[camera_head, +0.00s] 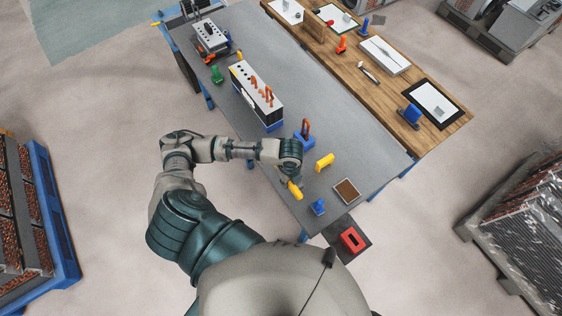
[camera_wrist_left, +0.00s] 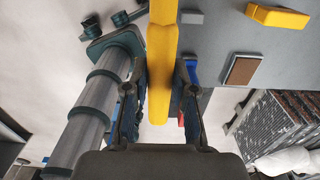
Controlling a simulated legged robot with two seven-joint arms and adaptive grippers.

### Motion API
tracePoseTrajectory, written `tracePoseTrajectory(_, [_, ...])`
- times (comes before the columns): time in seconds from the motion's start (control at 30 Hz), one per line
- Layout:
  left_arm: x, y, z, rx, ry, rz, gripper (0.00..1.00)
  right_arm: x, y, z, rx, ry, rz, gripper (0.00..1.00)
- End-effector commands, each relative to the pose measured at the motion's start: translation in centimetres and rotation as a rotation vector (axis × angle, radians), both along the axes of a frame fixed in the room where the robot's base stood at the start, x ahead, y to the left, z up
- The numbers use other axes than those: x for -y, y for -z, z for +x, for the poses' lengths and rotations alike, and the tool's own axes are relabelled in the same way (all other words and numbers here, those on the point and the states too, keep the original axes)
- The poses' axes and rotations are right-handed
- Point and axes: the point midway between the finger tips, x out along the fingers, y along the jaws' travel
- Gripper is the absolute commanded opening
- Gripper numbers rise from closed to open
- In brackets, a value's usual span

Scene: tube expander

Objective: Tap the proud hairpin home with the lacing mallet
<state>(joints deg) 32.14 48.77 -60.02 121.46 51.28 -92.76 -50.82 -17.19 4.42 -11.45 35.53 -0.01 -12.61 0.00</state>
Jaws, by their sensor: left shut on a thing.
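My left gripper (camera_head: 292,182) is over the near part of the grey table. It is shut on a long yellow tool (camera_head: 296,190), which runs between its fingers in the left wrist view (camera_wrist_left: 160,75). I cannot tell from its visible part whether this is the mallet. A long block with a white slotted top (camera_head: 244,78) stands farther along the table, away from the gripper. Several copper-orange hairpins (camera_head: 269,93) stick up from it; which one is proud is too small to tell. Another copper hairpin (camera_head: 306,126) stands in a blue holder (camera_head: 304,141). My right gripper is out of view.
A second yellow piece (camera_head: 325,162), a brown pad (camera_head: 346,190) and a small blue piece (camera_head: 318,207) are near the gripper. A red box (camera_head: 352,238) sits beyond the table's near end. The grey table's middle (camera_head: 330,105) is clear. A wooden bench (camera_head: 395,95) adjoins it.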

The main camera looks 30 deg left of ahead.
Motion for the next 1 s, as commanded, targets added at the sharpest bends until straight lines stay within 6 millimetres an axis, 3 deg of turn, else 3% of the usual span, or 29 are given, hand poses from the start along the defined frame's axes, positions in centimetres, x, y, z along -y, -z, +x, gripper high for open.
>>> tracePoseTrajectory(0.6, [2.1,-3.3,-3.3,0.002,0.002,-0.001,0.0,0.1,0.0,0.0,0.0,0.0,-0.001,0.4])
tracePoseTrajectory(1.0, [2.4,-3.7,-3.8,0.002,0.0,0.0,0.0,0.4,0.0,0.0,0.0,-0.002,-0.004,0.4])
